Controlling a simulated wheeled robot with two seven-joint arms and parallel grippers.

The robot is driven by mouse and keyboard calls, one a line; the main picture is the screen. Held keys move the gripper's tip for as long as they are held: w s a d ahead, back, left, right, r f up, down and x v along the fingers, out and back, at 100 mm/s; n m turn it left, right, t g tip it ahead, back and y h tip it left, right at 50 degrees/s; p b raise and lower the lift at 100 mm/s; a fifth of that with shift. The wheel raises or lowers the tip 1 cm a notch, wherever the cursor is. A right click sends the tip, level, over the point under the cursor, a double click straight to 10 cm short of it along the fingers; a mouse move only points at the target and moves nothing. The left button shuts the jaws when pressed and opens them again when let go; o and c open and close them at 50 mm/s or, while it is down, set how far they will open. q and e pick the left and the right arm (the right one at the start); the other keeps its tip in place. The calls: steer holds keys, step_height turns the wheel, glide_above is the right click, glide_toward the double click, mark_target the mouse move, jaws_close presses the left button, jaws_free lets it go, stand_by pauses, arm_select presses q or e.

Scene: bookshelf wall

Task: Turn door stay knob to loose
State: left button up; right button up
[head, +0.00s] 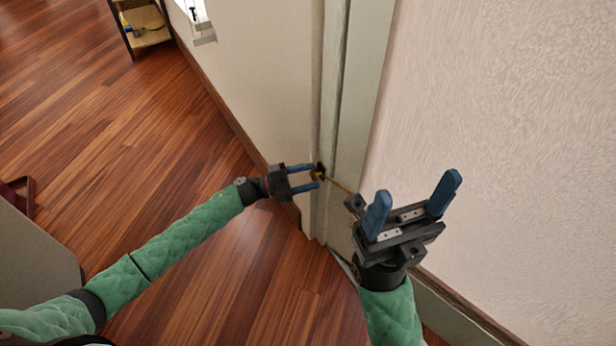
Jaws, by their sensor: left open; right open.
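The door stay is a thin brass rod (340,186) low on the pale door frame. It runs from a small brass knob (317,175) with a dark part beside it to a dark bracket (354,203) at lower right. My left gripper (314,178) is open, with its blue fingers above and below the knob. I cannot tell whether the fingers touch it. My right gripper (412,208) is open and empty, with its fingers pointing up, nearer the camera and in front of the wall at right. It partly covers the area beside the bracket.
The pale door frame (358,85) stands upright in the middle, with a textured wall (500,90) to its right. Bare wooden floor (130,140) lies open at left. A small shelf (146,30) stands at the top left, and a grey surface (30,265) is at lower left.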

arm_select(q)
steer(key=v, duration=0.7)
steer(key=shift+a+p, duration=0.25)
steer(key=shift+p, duration=0.15)
